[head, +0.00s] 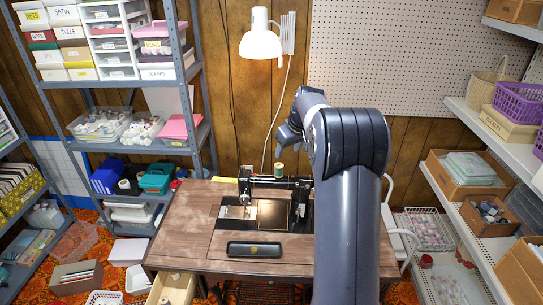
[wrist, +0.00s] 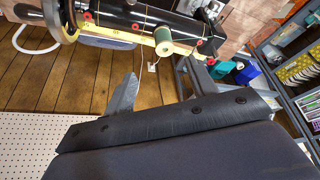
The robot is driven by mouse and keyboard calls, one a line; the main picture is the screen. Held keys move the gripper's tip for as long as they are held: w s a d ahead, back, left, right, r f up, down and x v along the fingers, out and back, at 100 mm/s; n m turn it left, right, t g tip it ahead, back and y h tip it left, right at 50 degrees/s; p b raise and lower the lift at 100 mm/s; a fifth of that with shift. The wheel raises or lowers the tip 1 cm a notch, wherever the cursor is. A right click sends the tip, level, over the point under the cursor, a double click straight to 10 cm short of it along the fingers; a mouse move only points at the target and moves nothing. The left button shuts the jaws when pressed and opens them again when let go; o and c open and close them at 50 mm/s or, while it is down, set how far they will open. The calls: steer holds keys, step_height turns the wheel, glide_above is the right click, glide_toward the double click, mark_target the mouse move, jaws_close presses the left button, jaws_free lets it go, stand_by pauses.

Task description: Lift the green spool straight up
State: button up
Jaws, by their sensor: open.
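The green spool (head: 279,169) stands upright on top of the black sewing machine (head: 275,182) in the head view. In the wrist view, the spool (wrist: 164,46) shows near the top middle, against the machine's dark arm (wrist: 130,17) and a yellow tape. My gripper (head: 284,141) hangs above the spool and a little to its right in the head view. In the wrist view, my gripper (wrist: 160,92) has its two fingers spread apart with nothing between them. The spool is beyond the fingertips, apart from them.
The machine sits on a wooden table (head: 185,225) with a dark case (head: 253,249) in front. A white lamp (head: 260,42) hangs on the wall behind, close to my arm. Loaded shelves (head: 188,80) stand left, more shelves right. An open drawer (head: 172,290) juts out front left.

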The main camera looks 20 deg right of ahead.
mark_target(279, 167)
steer(key=x, duration=0.5)
steer(key=shift+w+p, duration=0.15)
steer(key=shift+p, duration=0.25)
steer(key=shift+a+p+x, duration=0.2)
steer(key=shift+p+x, duration=0.3)
steer(key=shift+x, duration=0.9)
steer(key=shift+a+p+x, duration=0.2)
steer(key=shift+p+x, duration=0.3)
steer(key=shift+x, duration=0.85)
steer(key=c, duration=1)
